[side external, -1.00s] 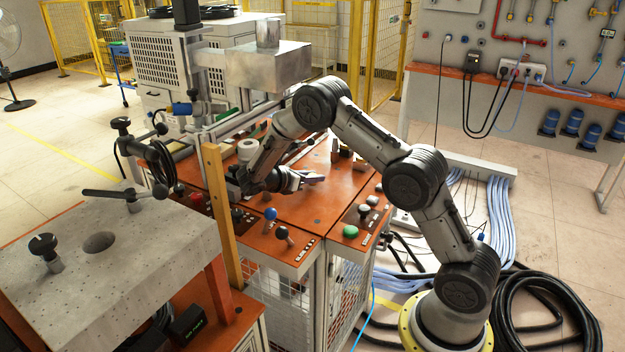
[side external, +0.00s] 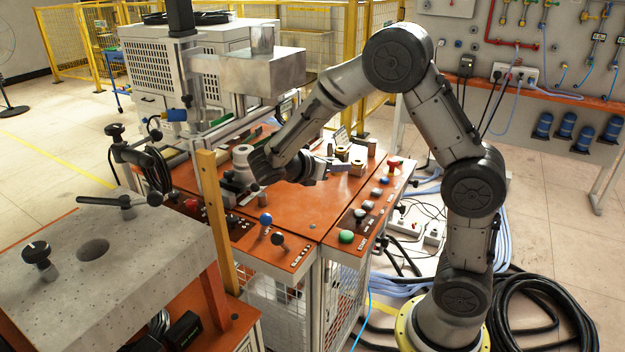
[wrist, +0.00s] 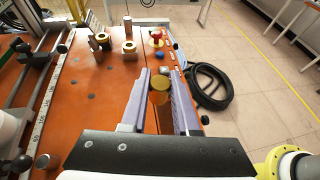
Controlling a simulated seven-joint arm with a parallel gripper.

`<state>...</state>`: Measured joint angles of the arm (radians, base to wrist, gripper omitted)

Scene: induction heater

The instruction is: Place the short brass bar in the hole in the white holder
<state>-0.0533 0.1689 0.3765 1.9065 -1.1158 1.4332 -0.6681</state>
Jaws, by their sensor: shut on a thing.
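My gripper (wrist: 161,80) is shut on a short brass bar (wrist: 159,84). The round gold end of the bar shows between the two purple finger pads in the wrist view. In the side external view my gripper (side external: 340,163) is over the orange table, pointing right; the bar is too small there to tell apart. A white round piece (side external: 243,153), apparently the white holder, stands on the table left of my wrist. A white object also shows at the left edge of the wrist view (wrist: 8,126). Its hole is not visible.
Brass ring-like pieces (wrist: 129,47) and small upright posts stand on the orange table (wrist: 95,95) beyond my fingers. A red button (wrist: 156,35) is near its right edge. A metal block on a column (side external: 250,70) overhangs the rear left. The table's middle is fairly clear.

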